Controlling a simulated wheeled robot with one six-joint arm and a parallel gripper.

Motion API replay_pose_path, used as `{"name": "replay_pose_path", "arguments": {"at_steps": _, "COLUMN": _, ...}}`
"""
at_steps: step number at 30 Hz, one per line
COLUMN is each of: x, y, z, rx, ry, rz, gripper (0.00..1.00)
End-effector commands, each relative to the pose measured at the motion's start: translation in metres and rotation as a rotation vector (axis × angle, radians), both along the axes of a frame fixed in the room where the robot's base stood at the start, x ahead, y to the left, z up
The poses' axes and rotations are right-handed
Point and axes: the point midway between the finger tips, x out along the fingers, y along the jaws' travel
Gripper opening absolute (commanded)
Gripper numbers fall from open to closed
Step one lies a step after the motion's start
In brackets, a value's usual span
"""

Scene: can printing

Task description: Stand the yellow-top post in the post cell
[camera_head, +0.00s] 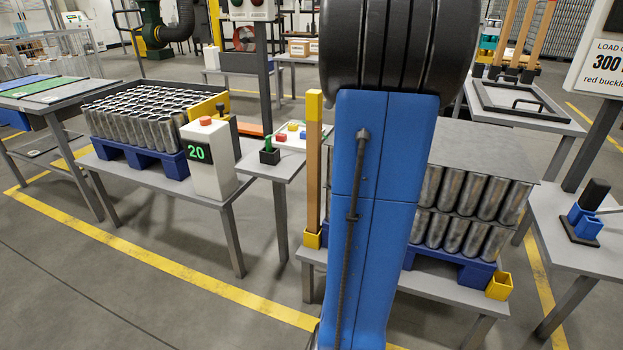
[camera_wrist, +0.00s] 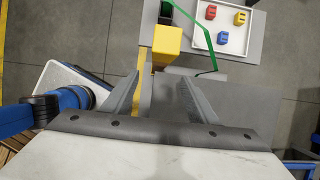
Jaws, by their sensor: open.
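The yellow-top post (camera_head: 314,165) is a tall brown post with a yellow upper end. It stands upright left of my arm in the head view, its foot at a yellow post cell (camera_head: 312,239) by the pallet's left corner, apparently inside it. In the wrist view its yellow top (camera_wrist: 167,39) shows from above, just beyond the fingertips. My gripper (camera_wrist: 160,78) is open, with nothing visible between its fingers. My arm hides the gripper in the head view. A second yellow cell (camera_head: 499,287) at the front right corner looks empty.
Stacked cans (camera_head: 470,200) under a grey sheet (camera_head: 480,153) stand on a blue pallet (camera_head: 455,264) behind my arm. A side table has a white tray (camera_wrist: 224,22) of coloured blocks. More brown posts (camera_head: 518,40) stand in a rack at back right.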

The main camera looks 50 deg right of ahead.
Motion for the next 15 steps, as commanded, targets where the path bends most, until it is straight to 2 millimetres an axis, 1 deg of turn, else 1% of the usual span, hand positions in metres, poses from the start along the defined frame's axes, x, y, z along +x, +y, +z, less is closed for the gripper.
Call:
{"name": "replay_pose_path", "arguments": {"at_steps": 1, "x": 0.003, "y": 0.002, "z": -0.009, "rx": 0.002, "ry": 0.002, "rz": 0.002, "gripper": 0.53}}
{"name": "replay_pose_path", "arguments": {"at_steps": 9, "x": 0.021, "y": 0.009, "z": -0.054, "rx": 0.003, "ry": 0.002, "rz": 0.002, "gripper": 0.53}}
{"name": "replay_pose_path", "arguments": {"at_steps": 12, "x": 0.026, "y": 0.012, "z": -0.068, "rx": 0.002, "ry": 0.002, "rz": 0.002, "gripper": 0.53}}
{"name": "replay_pose_path", "arguments": {"at_steps": 15, "x": 0.03, "y": 0.013, "z": -0.078, "rx": 0.001, "ry": 0.001, "rz": 0.002, "gripper": 0.53}}
